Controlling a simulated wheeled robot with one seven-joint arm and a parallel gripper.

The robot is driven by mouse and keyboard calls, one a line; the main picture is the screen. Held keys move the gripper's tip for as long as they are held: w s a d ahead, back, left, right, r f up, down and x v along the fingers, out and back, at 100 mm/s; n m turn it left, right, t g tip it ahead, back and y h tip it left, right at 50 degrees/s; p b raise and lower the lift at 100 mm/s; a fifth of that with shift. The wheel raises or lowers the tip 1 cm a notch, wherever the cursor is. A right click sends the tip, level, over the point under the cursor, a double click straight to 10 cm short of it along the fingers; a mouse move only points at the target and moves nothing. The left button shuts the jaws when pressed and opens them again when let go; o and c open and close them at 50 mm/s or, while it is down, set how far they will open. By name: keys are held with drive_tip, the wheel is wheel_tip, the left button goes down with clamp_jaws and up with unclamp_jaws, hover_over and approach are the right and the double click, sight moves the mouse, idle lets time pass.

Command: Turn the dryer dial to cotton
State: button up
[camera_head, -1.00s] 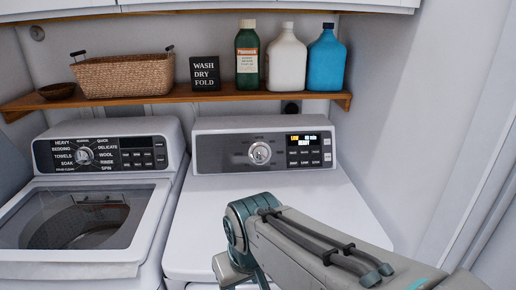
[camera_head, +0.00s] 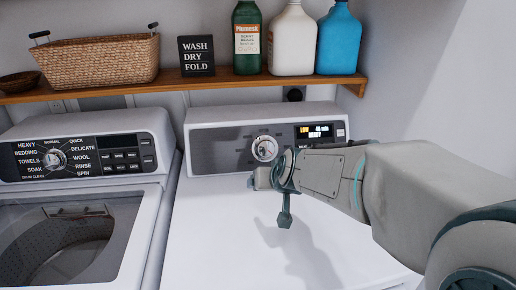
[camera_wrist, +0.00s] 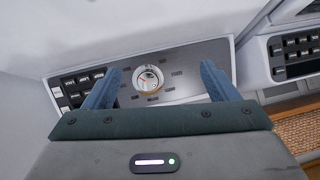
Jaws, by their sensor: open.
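The dryer dial (camera_head: 264,148) is a round silver knob in the middle of the grey dryer control panel (camera_head: 222,153). It shows between my fingers in the wrist view (camera_wrist: 148,79). My gripper (camera_head: 262,177) is just in front of and below the dial in the head view. In the wrist view my gripper (camera_wrist: 156,82) is open, with one blue finger on each side of the dial, apart from it. The labels around the dial are too small to read, and I cannot tell its setting. My arm hides part of the panel's buttons in the head view.
The dryer top (camera_head: 215,235) is clear below my arm. The washer (camera_head: 155,200) stands close on the left, with its own dial (camera_head: 55,159). A wooden shelf (camera_head: 180,84) above holds a basket (camera_head: 95,62), a sign (camera_head: 197,56) and bottles (camera_head: 292,40).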

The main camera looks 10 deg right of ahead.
sight(266, 150)
drive_tip(key=w+d+f+t+h, duration=0.1)
drive_tip(key=w+f, duration=0.1)
drive_tip(key=w, duration=0.6)
drive_tip(key=w+d+f+m+t+h+b, duration=0.1)
drive_tip(key=w+f+t, duration=0.1)
drive_tip(key=w, duration=0.7)
drive_tip(key=w+d+f+m+t, duration=0.1)
drive_tip(key=w+f, duration=0.1)
drive_tip(key=w, duration=0.7)
drive_tip(key=shift+w+d+f+t+h+b, duration=0.1)
drive_tip(key=shift+d+f+t+h+b, duration=0.1)
drive_tip(key=shift+d+t+h+b, duration=0.15)
drive_tip(key=shift+a, duration=0.1)
drive_tip(key=c, duration=1)
